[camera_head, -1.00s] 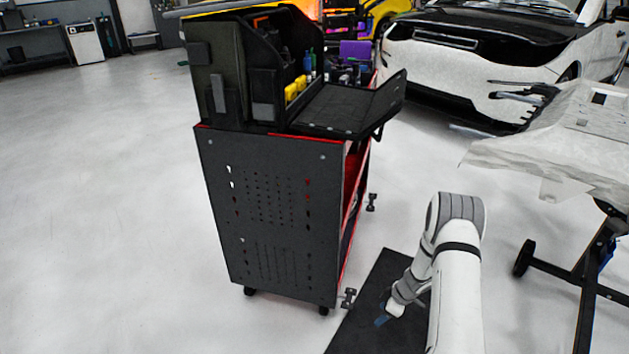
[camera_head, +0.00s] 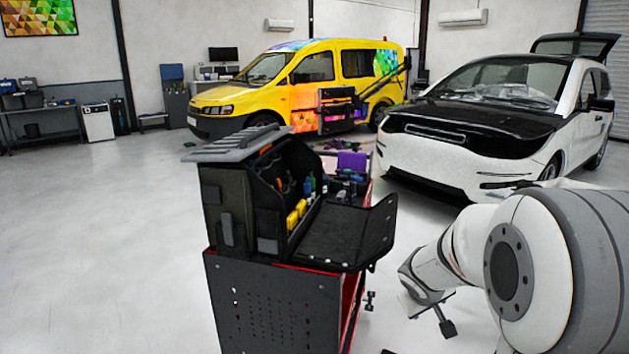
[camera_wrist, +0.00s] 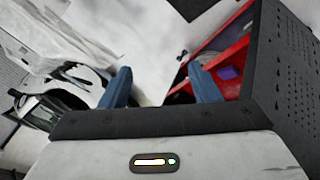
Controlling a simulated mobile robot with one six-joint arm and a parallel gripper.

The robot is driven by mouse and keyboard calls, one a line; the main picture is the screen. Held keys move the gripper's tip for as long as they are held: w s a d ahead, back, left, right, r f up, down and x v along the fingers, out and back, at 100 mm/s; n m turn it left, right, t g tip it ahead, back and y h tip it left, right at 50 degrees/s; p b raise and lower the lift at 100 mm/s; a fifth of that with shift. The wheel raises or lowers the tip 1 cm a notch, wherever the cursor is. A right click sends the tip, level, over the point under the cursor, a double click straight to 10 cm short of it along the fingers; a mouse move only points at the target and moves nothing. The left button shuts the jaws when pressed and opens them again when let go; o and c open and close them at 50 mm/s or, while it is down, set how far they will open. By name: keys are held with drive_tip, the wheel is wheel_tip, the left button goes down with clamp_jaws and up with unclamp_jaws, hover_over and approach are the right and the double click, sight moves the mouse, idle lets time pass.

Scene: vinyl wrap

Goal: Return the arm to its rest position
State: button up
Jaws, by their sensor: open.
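My arm (camera_head: 535,260) is large at the right of the head view, raised and bent, with its wrist reaching left toward the tool cart. My gripper (camera_wrist: 160,88) shows in the wrist view as two blue fingers set wide apart with nothing between them. In the head view the gripper's fingers cannot be made out clearly; a dark part hangs below the wrist. The arm's end is right of the cart, with a gap visible between them.
The dark tool cart (camera_head: 270,310) carries an open black tool case (camera_head: 228,205). Its red shelves (camera_wrist: 235,55) are close in the wrist view. A white car (camera_head: 455,150) and a yellow van (camera_head: 285,90) stand behind. Floor at left (camera_head: 100,240) is clear.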

drive_tip(key=s+a+r+m+g+y+p, duration=0.1)
drive_tip(key=s+a+r+p, duration=0.2)
drive_tip(key=s+r, duration=0.2)
drive_tip(key=s+a+r+m+g+y+p, duration=0.1)
drive_tip(key=s+a+r+p, duration=0.2)
drive_tip(key=s, duration=0.8)
drive_tip(key=s+a+r+m+g+y+p, duration=0.1)
drive_tip(key=s+a+r+y+p, duration=0.1)
drive_tip(key=s+a+r, duration=0.3)
drive_tip(key=s+r, duration=0.2)
drive_tip(key=s, duration=0.1)
drive_tip(key=shift+s+p, duration=0.2)
drive_tip(key=shift+p, duration=0.2)
drive_tip(key=shift+d, duration=0.4)
